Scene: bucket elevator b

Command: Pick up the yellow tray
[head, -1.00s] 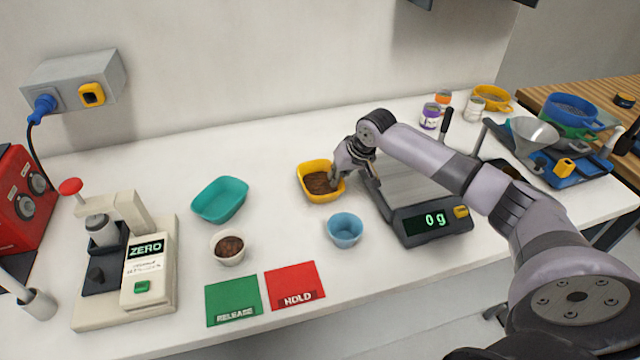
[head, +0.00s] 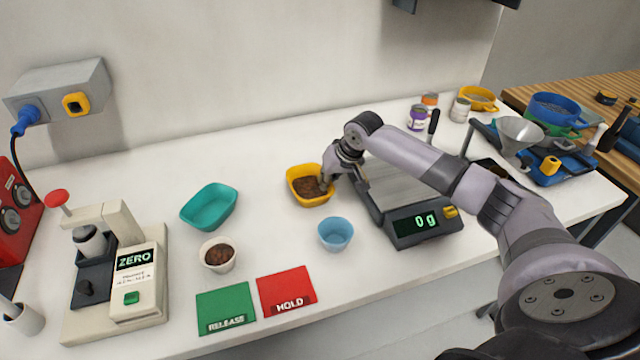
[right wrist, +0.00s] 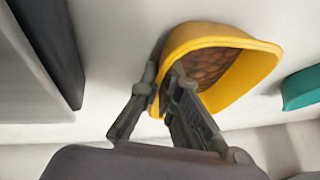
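The yellow tray (head: 294,192) holds brown contents and stands on the white table, left of the scale. It also shows in the right wrist view (right wrist: 258,62). My right gripper (head: 346,183) is at the tray's right side, pointing down. In the right wrist view my right gripper (right wrist: 163,75) has one finger inside the tray and the other outside, with the rim between them. A gap shows between the fingertips; firm contact with the wall is not visible. The tray rests on the table. My left gripper is not in view.
The scale (head: 425,222) reading 0 g is close to the right. A blue cup (head: 335,235) stands in front, a teal tray (head: 209,207) and a white cup (head: 217,256) to the left. Green (head: 226,308) and red (head: 286,290) mats lie near the front edge.

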